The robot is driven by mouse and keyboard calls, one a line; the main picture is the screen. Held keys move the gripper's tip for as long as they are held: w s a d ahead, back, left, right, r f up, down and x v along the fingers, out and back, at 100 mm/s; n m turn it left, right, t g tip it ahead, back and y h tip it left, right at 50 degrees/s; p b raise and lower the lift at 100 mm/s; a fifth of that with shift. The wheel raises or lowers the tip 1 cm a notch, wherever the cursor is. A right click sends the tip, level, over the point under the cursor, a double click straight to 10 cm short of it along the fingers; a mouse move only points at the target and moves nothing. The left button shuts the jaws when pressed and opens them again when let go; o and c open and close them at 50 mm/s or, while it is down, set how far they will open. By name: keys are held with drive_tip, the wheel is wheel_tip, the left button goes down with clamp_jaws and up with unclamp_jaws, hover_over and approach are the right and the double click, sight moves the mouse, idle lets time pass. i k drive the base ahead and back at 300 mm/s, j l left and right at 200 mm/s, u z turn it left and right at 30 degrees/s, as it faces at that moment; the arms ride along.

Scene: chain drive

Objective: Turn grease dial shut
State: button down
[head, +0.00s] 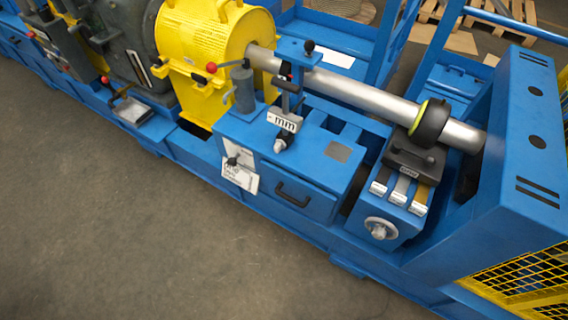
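A round silver dial (380,228) with a raised grip sits on the sloped front of a blue box (405,222) at the right of the machine. It looks like the grease dial; its setting is too small to read. Above it are three labelled strips (400,190) in grey and yellow tones and a dark block (411,158) with a small unreadable label. Nothing covers the dial. My gripper is not in view.
A silver shaft (350,92) with a black collar (430,122) runs from the yellow housing (212,45) to a tall blue end frame (525,130). A blue drawer (300,190) with a black handle is left of the dial. The grey floor (150,240) in front is clear.

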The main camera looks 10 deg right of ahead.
sight(232, 162)
drive_tip(key=i+j+u, duration=0.45)
drive_tip(key=i+j, duration=0.8)
drive_tip(key=j, duration=0.15)
